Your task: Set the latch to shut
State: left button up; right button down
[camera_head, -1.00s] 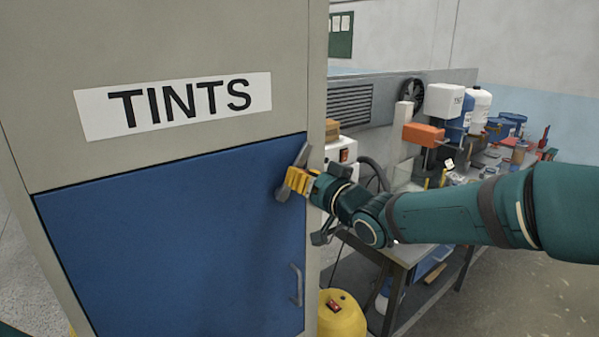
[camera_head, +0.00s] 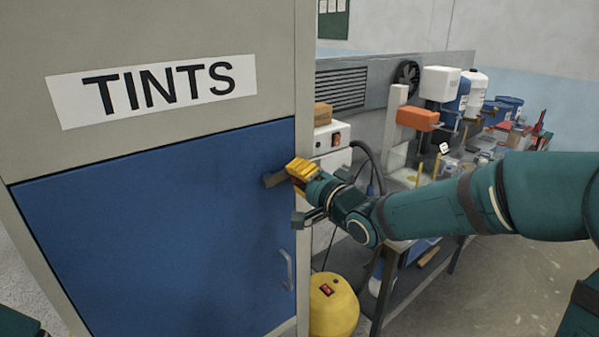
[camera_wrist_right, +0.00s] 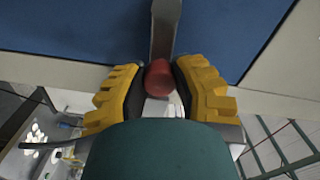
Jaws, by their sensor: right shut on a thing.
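The latch (camera_head: 274,180) is a grey bar on the blue door (camera_head: 150,225), near the door's right edge. In the head view its visible part lies close to level. In the wrist view the latch bar (camera_wrist_right: 165,30) ends in a red knob (camera_wrist_right: 160,78). My right gripper (camera_head: 300,170) has yellow fingers and is shut on the knob, with one finger on each side (camera_wrist_right: 161,85). The gripper hides the knob in the head view. My left gripper is out of view.
The cabinet bears a TINTS label (camera_head: 150,90). A D-shaped handle (camera_head: 287,270) sits lower on the door. A yellow container (camera_head: 333,305) stands on the floor beside the cabinet. A cluttered workbench (camera_head: 400,245) runs along behind my right arm.

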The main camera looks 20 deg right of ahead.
jog(key=shift+f+m, duration=0.2)
jog(key=shift+m, duration=0.3)
jog(key=shift+f, duration=0.1)
jog(key=c, duration=0.7)
grip_release()
jog(key=v, duration=1.2)
